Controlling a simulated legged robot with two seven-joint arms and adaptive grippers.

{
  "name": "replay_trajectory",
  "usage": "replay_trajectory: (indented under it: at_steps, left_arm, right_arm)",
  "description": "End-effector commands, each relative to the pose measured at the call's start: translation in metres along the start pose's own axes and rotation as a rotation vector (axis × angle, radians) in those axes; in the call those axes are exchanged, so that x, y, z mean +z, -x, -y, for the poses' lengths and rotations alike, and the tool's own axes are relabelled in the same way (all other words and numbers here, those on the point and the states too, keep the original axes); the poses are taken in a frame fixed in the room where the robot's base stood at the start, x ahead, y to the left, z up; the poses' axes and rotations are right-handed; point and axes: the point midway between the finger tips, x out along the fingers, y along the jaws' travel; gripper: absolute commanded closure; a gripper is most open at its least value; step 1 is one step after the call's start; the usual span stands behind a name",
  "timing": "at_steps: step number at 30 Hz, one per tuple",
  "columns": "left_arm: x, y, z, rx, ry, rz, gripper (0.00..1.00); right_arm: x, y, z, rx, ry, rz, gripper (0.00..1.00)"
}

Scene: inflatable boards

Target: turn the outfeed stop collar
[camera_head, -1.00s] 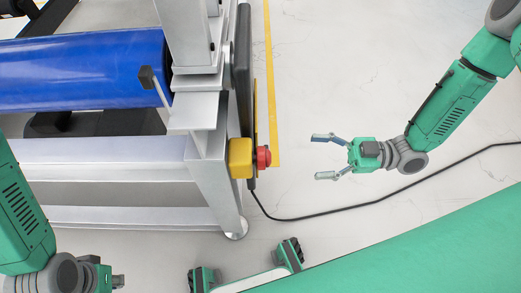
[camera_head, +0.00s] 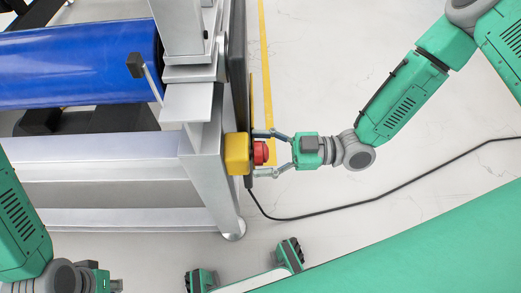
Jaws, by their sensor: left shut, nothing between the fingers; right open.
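The outfeed stop collar is the red round button (camera_head: 260,153) on the yellow box (camera_head: 237,153), fixed to the side of the grey metal frame's front leg. My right gripper (camera_head: 264,153) is open, with one finger above and one below the red collar in the picture. The fingertips reach the collar's sides; whether they touch it I cannot tell. My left gripper (camera_head: 116,285) is at the lower left edge, shut and empty, well away from the collar and partly cut off by the frame.
A blue roller (camera_head: 80,72) lies in the grey frame (camera_head: 110,147) at the left. A black cable (camera_head: 375,200) runs from the box across the pale floor. A yellow floor line (camera_head: 268,70) passes behind my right gripper.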

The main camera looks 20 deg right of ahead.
Motion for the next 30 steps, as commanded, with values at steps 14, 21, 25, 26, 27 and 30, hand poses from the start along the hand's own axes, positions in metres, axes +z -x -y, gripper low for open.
replay_trajectory:
  at_steps: [14, 21, 25, 26, 27, 30]
  left_arm:
    - [0.0000, 0.0002, 0.0000, 0.000, 0.000, 0.000, 1.00]
    - [-0.0001, 0.0017, 0.0000, 0.000, 0.000, 0.000, 1.00]
    - [-0.0002, 0.0032, 0.0000, 0.000, 0.000, 0.000, 1.00]
    - [-0.0002, 0.0035, 0.0000, 0.000, 0.000, 0.000, 1.00]
    - [-0.0002, 0.0040, 0.0000, 0.000, 0.000, 0.000, 1.00]
    - [-0.0003, 0.0051, 0.0000, 0.000, 0.000, 0.000, 1.00]
  right_arm:
    - [-0.0001, 0.0004, -0.0004, 0.000, -0.005, 0.000, 0.84]
    - [-0.0006, 0.0001, -0.0010, 0.000, -0.084, 0.000, 0.84]
    - [-0.0007, 0.0000, -0.0015, 0.000, -0.168, 0.000, 0.84]
    - [-0.0007, 0.0000, -0.0017, 0.000, -0.189, 0.000, 0.84]
    - [-0.0009, 0.0000, -0.0019, 0.000, -0.218, 0.000, 0.84]
    - [-0.0005, 0.0001, -0.0021, 0.000, -0.292, 0.000, 0.84]
